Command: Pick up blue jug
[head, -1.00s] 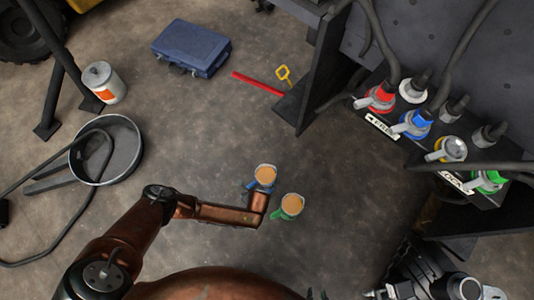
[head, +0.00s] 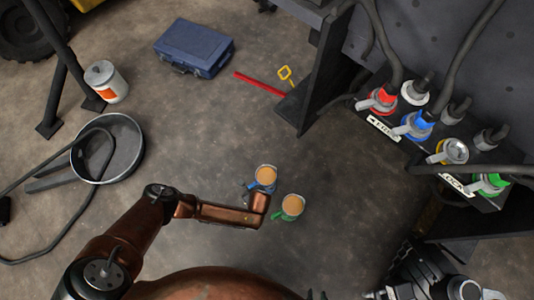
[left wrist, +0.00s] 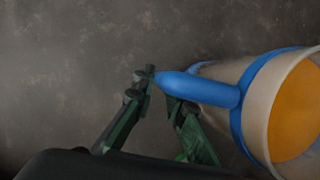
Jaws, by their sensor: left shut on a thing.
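The blue jug (head: 265,178) stands on the floor at the middle of the head view, just beyond my left arm's end. It has a pale body, blue bands, a blue handle and an orange-brown top. In the left wrist view the jug (left wrist: 246,92) is on the right, its handle pointing left. My left gripper (left wrist: 160,84) has its green fingers at the handle's end and is shut on it. That gripper is mostly hidden behind my arm in the head view.
A similar green jug (head: 292,206) stands close to the right of the blue one. A round pan (head: 135,165), white canister (head: 106,80), blue case (head: 194,48) and red bar (head: 258,84) lie farther off. A rack of coloured fittings (head: 420,125) is at the right.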

